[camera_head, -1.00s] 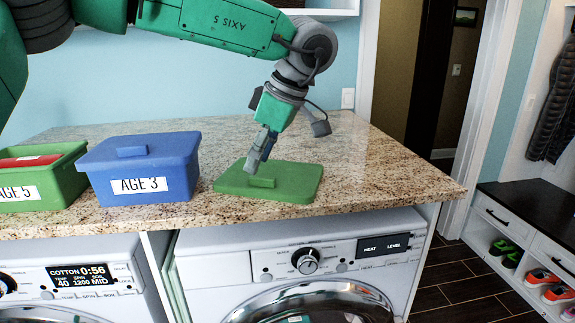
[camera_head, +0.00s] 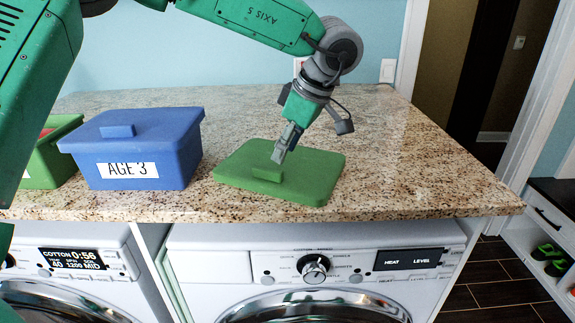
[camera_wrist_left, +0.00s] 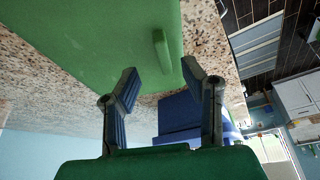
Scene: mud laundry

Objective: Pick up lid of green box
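The green lid (camera_head: 318,180) lies flat on the granite counter, right of the blue box, with a raised bar handle (camera_head: 267,173) on top. In the left wrist view the lid (camera_wrist_left: 95,40) fills the upper left, with its handle (camera_wrist_left: 162,50) just ahead of the fingertips. My left gripper (camera_head: 280,157) reaches down just above the handle. In the wrist view its fingers (camera_wrist_left: 160,72) are spread with nothing between them. The green box (camera_head: 42,172) stands lidless at the far left with something red inside, partly hidden by my arm and the blue box. My right gripper is out of view.
The lidded blue box (camera_head: 185,160) marked AGE 3 stands close to the left of the lid. The counter (camera_head: 420,180) is clear to the right and behind. Its front edge runs above two washing machines (camera_head: 315,270).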

